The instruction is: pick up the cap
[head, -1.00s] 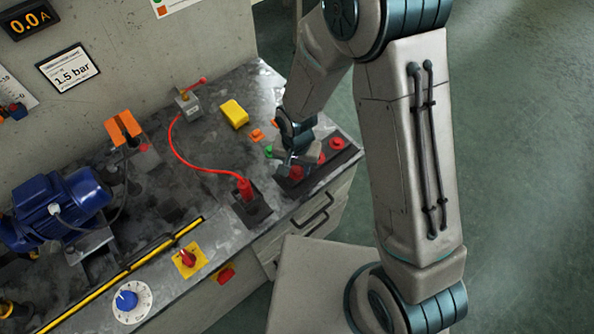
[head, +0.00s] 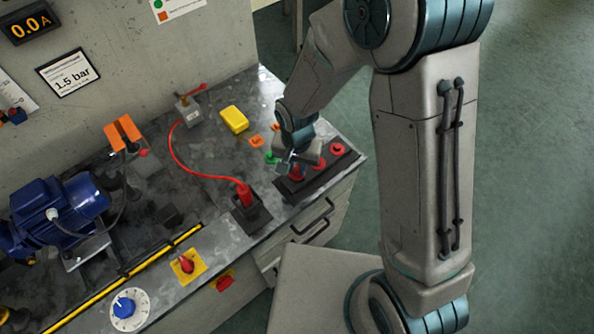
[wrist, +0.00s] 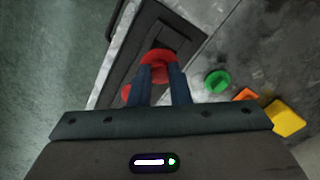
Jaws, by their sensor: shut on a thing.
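Red caps sit along a dark rack (head: 290,190) at the right end of the bench. Two of them, a far cap (head: 337,149) and a middle cap (head: 319,162), show to the right of my gripper. My gripper (wrist: 160,72) points down over the near-left end of the rack. Its two fingers are shut on a red cap (wrist: 158,54), which also shows under the gripper in the head view (head: 297,174). Another red cap (wrist: 126,92) is partly hidden beside the left finger. I cannot tell whether the held cap is clear of the rack.
A green piece (head: 271,158), orange pieces (head: 256,141) and a yellow block (head: 234,119) lie beside the rack. A red plug (head: 245,195) with a red cable stands in a dark socket to the left. A blue motor (head: 60,210) is farther left.

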